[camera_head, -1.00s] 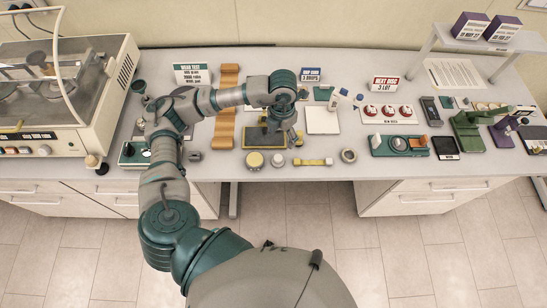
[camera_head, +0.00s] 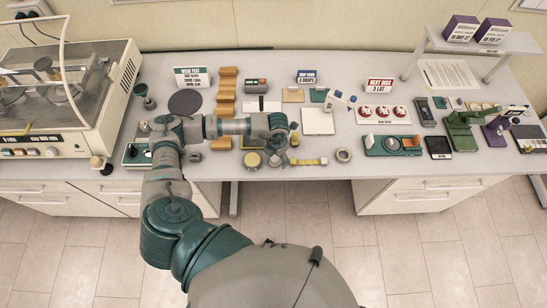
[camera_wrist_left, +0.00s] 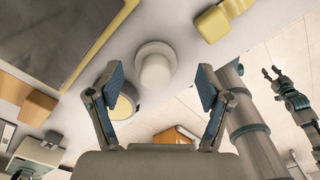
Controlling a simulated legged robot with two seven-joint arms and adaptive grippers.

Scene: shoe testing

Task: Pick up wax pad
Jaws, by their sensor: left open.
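My left gripper (camera_head: 281,157) hangs over the front part of the bench, beside a round yellow tin (camera_head: 253,160). In the left wrist view its two fingers (camera_wrist_left: 160,80) are wide apart and hold nothing. A small white round piece with a raised top (camera_wrist_left: 154,65) stands on the bench just beyond and between the fingertips; it shows partly beside the gripper in the head view (camera_head: 275,161). The yellow tin also shows behind the left finger in the wrist view (camera_wrist_left: 123,104). I cannot tell for sure which one is the wax pad.
A yellow-edged dark tray (camera_wrist_left: 45,38) lies beside the white piece. A yellow bar (camera_head: 309,162) and a grey ring (camera_head: 344,155) lie to the right. An orange wavy rack (camera_head: 226,95) stands left of the gripper. The bench's front edge is close.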

